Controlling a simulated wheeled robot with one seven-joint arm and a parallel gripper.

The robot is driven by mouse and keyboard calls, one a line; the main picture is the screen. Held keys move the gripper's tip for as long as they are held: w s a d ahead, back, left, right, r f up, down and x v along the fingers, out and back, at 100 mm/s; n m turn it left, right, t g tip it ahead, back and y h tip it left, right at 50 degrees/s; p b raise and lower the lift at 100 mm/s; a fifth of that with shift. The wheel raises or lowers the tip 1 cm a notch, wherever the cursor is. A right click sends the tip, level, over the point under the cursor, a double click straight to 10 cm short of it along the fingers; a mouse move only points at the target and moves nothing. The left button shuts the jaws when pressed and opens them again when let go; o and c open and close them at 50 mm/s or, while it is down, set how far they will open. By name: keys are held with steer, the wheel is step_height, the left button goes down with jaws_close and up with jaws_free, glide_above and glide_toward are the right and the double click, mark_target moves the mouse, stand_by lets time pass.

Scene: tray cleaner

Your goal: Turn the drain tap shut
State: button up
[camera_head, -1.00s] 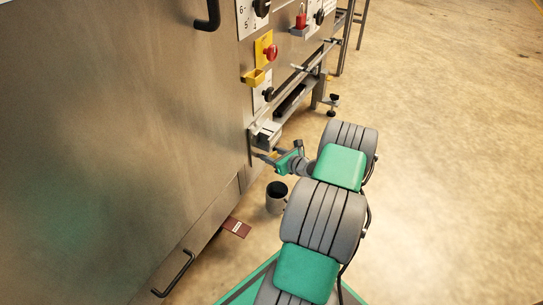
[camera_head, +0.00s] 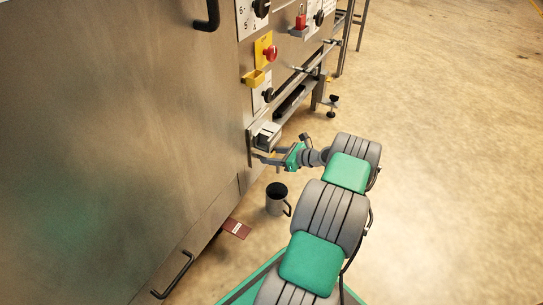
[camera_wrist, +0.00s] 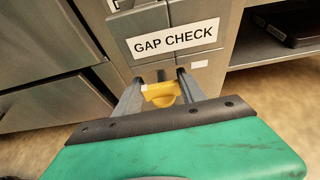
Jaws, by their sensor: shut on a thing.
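A yellow handle (camera_wrist: 161,94), which I take to be the drain tap's, sits between my fingers in the wrist view, just below a grey block. My gripper (camera_wrist: 160,88) is shut on it, with one finger on each side. The tap's body and outlet are hidden behind the handle and my green wrist housing. In the head view my gripper (camera_head: 268,158) reaches the lower side of the steel machine (camera_head: 150,130), and the handle is too small there to tell its angle.
A label reading GAP CHECK (camera_wrist: 173,38) is on the block above. A grey mug (camera_head: 276,200) stands on the floor below my wrist, near a dark red booklet (camera_head: 236,228). A red button on a yellow plate (camera_head: 263,49) is higher up. The floor at right is clear.

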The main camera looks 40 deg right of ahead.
steer(key=o, duration=1.4)
steer(key=shift+c, duration=0.2)
steer(key=p+v, duration=0.3)
steer(key=v, duration=0.4)
steer(key=shift+s, duration=0.35)
steer(key=shift+d+r, duration=0.1)
